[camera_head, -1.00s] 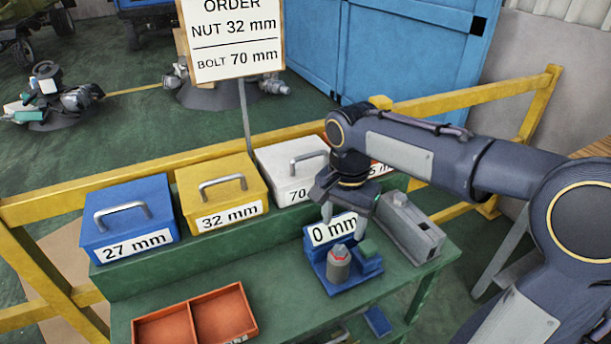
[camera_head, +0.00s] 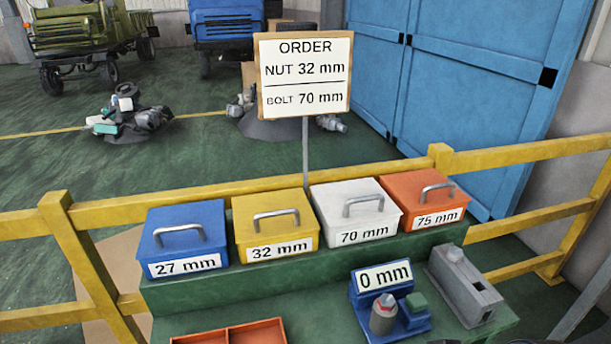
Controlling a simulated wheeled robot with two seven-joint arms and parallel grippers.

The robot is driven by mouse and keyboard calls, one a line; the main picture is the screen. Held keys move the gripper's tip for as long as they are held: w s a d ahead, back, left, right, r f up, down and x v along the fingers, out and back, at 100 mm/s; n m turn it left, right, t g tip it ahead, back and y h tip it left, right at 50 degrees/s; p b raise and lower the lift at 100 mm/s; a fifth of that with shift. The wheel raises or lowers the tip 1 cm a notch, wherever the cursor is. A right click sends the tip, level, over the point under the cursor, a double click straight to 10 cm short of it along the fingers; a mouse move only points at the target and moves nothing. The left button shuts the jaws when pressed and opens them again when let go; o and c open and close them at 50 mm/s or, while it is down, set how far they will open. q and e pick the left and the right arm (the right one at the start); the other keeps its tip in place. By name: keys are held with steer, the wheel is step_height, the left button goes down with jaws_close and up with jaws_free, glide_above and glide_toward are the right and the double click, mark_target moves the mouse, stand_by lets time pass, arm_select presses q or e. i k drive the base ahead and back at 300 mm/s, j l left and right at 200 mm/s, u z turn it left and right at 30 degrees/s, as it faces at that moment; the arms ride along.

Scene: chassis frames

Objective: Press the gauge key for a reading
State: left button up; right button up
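The blue gauge (camera_head: 361,312) stands on the green bench, right of centre at the bottom of the view. Its white display (camera_head: 384,276) reads 0 mm. A grey cylindrical piece with a red top (camera_head: 383,314) sits on the front of the gauge. Neither gripper is in view.
Lidded boxes stand on the raised shelf: blue 27 mm (camera_head: 183,238), yellow 32 mm (camera_head: 274,224), white 70 mm (camera_head: 355,211), orange 75 mm (camera_head: 429,199). The order sign (camera_head: 303,74) reads nut 32 mm, bolt 70 mm. A grey device (camera_head: 464,287) is right of the gauge. An orange tray (camera_head: 262,333) is at the front.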

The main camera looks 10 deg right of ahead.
mark_target(416, 303)
steer(key=z, duration=1.25)
steer(key=k, duration=0.5)
steer(key=u, duration=1.1)
steer(key=l+u, duration=0.8)
steer(key=k+l+u, duration=0.1)
steer(key=l+u, duration=0.3)
steer(key=k+l, duration=0.1)
steer(key=l, duration=0.2)
steer(key=k+l+u, duration=0.1)
steer(key=l, duration=0.25)
steer(key=k+l, duration=0.15)
steer(key=l, duration=0.15)
